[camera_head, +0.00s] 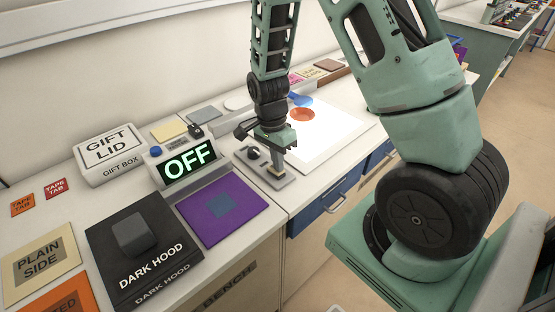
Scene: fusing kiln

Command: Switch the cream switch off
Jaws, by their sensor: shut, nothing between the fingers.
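My gripper (276,165) points down over a grey plate (288,183) on the bench and is shut. A small cream piece (277,172), seemingly the cream switch, shows right at the fingertips. The fingers hide part of it, so I cannot tell its position or whether they touch it. A dark round knob (253,154) sits on the plate to the left of the gripper.
A black box marked "DARK HOOD" (130,235), a purple mat (222,210) and a white "GIFT LID" box (110,153) lie to the left. A lit white panel (335,130) with an orange disc (301,114) lies behind the gripper. Blue drawers (320,208) front the bench.

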